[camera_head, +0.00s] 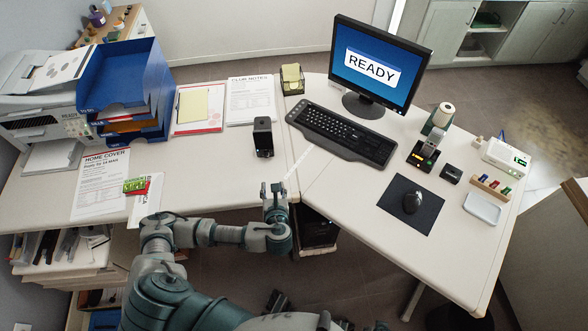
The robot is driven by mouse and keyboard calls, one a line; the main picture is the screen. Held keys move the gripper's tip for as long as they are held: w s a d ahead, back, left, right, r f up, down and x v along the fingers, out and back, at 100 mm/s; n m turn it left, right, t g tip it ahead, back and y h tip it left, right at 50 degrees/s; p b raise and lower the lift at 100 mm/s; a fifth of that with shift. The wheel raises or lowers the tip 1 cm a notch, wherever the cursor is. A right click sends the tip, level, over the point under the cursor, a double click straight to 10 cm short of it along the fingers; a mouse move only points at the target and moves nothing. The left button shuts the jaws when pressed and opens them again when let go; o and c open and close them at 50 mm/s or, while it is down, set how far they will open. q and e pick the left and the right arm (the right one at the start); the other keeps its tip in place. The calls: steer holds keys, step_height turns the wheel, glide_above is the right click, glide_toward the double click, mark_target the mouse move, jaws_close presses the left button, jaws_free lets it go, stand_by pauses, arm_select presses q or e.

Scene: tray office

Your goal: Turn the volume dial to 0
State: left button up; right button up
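I cannot make out a volume dial for certain at this size. My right gripper is not in view.
A keyboard (345,134) and a monitor (372,66) reading READY stand to the right. Papers (250,101) and blue trays (160,85) are at left.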

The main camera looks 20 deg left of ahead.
arm_select(q)
steer(key=b, duration=0.2)
glide_toward(268, 156)
steer(key=b+x, duration=0.2)
steer(key=x, duration=0.3)
steer(key=shift+w+a+f, duration=0.1)
steer(key=shift+a+f, duration=0.05)
steer(key=shift+f, duration=0.15)
steer(key=shift+x, duration=1.15)
steer(key=shift+w+a, duration=0.1)
steer(key=shift+a, duration=0.55)
steer(key=shift+d, duration=0.35)
steer(key=c, duration=0.8)
steer(key=shift+d+r, duration=0.1)
steer(key=shift+d, duration=0.1)
jaws_close()
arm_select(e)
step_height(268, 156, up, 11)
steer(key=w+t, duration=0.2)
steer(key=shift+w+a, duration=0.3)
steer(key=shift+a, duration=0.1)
